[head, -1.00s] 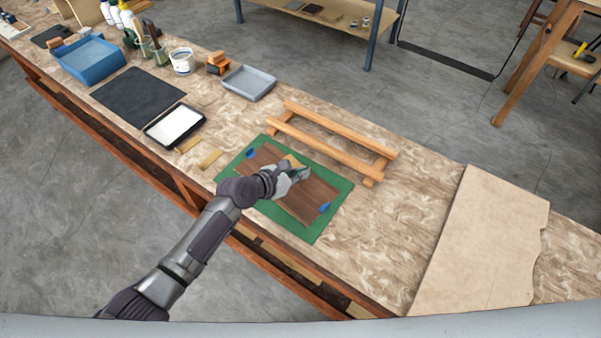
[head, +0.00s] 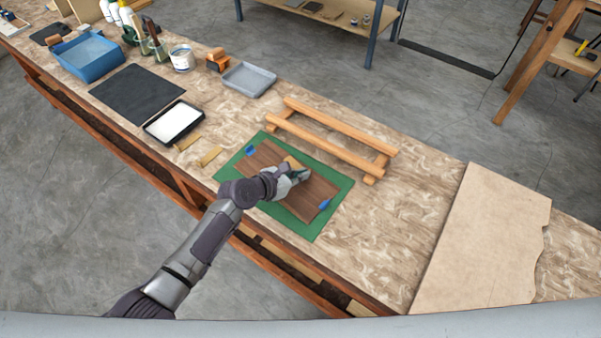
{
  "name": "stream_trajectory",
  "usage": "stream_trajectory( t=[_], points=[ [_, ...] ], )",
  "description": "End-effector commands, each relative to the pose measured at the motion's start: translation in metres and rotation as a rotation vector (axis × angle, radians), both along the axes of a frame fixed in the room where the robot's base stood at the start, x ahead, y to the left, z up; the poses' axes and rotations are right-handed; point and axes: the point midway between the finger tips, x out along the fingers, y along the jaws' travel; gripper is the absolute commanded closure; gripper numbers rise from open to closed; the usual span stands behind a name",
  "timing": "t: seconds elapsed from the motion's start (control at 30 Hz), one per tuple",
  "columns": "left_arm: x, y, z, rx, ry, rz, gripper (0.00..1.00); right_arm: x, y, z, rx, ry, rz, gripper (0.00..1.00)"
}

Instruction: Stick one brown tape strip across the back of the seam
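A dark brown veneer panel (head: 318,190) lies on the green mat (head: 340,203), with a blue tape piece (head: 250,151) at its left end and another blue piece (head: 325,204) at its right end. My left gripper (head: 297,172) is over the middle of the panel, where the seam is hidden. A tan strip (head: 292,162) shows at the gripper's fingers, on or just above the panel. I cannot tell whether the fingers hold it. Two brown strips, one (head: 187,142) and another (head: 210,156), lie on the bench left of the mat. My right gripper is not in view.
A wooden rack (head: 335,140) stands just behind the mat. A white-filled tray (head: 175,122), a black mat (head: 137,94), a blue tub (head: 88,57) and a grey tray (head: 249,79) lie to the left. A large tan sheet (head: 485,240) covers the bench at right.

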Motion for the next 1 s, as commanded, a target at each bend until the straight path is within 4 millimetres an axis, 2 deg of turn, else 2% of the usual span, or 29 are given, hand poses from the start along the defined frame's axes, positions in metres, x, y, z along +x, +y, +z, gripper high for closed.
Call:
stream_trajectory(
  t=[0.1,0.3,0.53,0.7,1.0],
  points=[
    [0.0,0.0,-0.0003,0.0,0.0,0.0,1.0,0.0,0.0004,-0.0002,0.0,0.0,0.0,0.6],
    [0.0,0.0001,-0.0003,0.0,0.0,0.0,0.66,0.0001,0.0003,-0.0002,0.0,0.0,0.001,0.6],
    [0.0001,0.0002,-0.0002,0.0,0.0,0.0,0.65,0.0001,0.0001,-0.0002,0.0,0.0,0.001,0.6],
    [0.0001,0.0002,-0.0002,0.001,-0.001,0.0,0.4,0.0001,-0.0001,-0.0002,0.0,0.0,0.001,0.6],
    [0.0001,0.0002,0.0014,0.0,0.0,0.0,0.4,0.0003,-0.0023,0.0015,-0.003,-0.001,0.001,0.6]
  ],
)
